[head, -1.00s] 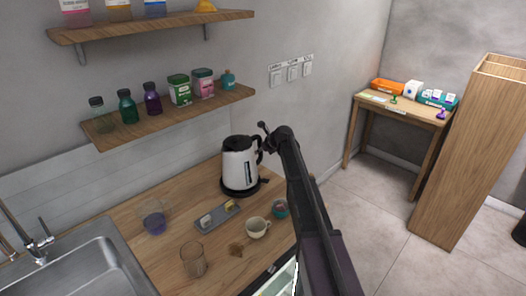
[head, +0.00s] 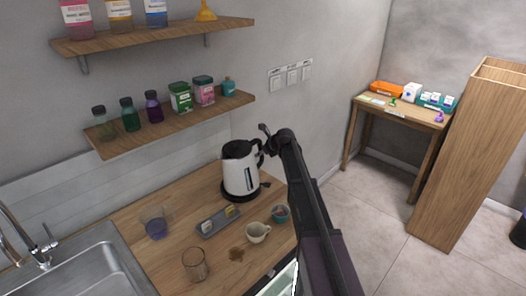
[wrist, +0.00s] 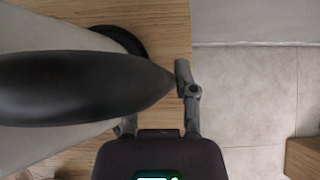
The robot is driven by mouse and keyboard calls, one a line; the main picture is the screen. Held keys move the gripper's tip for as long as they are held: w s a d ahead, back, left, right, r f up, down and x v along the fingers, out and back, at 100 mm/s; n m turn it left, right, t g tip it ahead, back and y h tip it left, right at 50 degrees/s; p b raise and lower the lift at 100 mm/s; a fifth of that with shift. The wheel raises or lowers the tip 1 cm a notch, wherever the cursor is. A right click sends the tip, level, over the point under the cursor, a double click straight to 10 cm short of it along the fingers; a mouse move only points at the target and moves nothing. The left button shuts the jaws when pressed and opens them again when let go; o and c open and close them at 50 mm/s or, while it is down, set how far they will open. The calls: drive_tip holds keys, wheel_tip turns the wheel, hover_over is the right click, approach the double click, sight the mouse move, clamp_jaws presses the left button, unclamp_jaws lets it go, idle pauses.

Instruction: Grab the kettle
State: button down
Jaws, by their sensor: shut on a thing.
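The kettle (head: 238,176) is white with a black lid and a black handle, on the wooden counter by the wall. Its black base (head: 240,194) is under it. The kettle looks slightly tilted; I cannot tell whether it is clear of the base. My gripper (head: 265,141) is at the handle on the kettle's right side, shut on it. In the wrist view the dark handle (wrist: 80,85) lies between the fingers of my gripper (wrist: 157,90) and hides most of the left finger. Part of the black base (wrist: 122,38) shows beyond it.
A sink (head: 75,275) is at left. A shelf (head: 175,125) with bottles and tins hangs above. Open floor lies right.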

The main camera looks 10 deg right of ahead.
drive_tip(key=s+r+p, duration=0.1)
drive_tip(key=s, duration=1.2)
drive_tip(key=shift+r, duration=0.2)
idle(0.3)
drive_tip(key=shift+s+d, duration=0.1)
drive_tip(key=shift+s, duration=0.05)
idle(0.4)
idle(0.5)
drive_tip(key=shift+r, duration=0.1)
